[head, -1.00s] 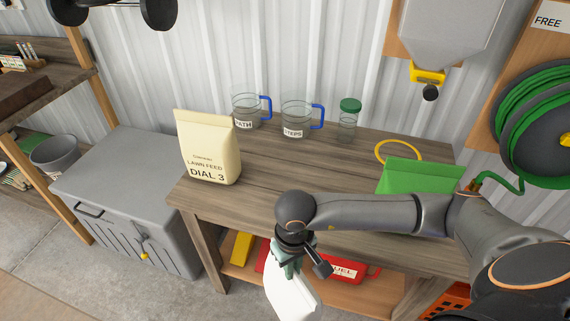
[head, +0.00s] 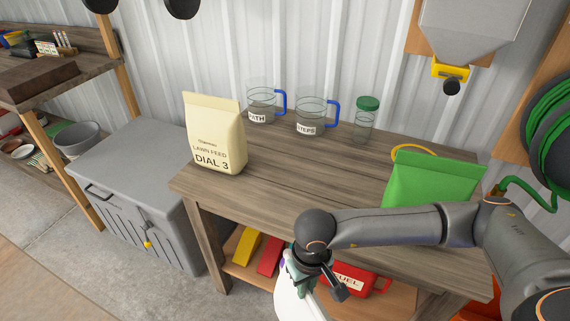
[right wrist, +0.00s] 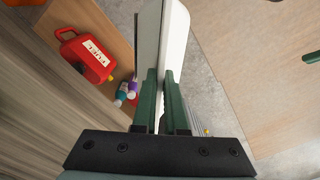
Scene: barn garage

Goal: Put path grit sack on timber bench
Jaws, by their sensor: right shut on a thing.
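My right gripper (head: 294,268) is shut on the top of a white sack (head: 290,305). The sack hangs in front of the timber bench (head: 290,170), below its top, and is cut off by the lower picture edge. No label on it shows, so I cannot read whether it is the path grit. In the right wrist view the green fingers (right wrist: 161,100) pinch the white sack (right wrist: 160,40) between them. My left gripper is not in view.
On the bench stand a cream lawn feed bag (head: 215,135), two measuring jugs (head: 262,102) (head: 311,112), a green-lidded jar (head: 366,120) and a green bag (head: 430,180). The front middle of the bench top is clear. A red fuel can (head: 352,280) sits on the lower shelf.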

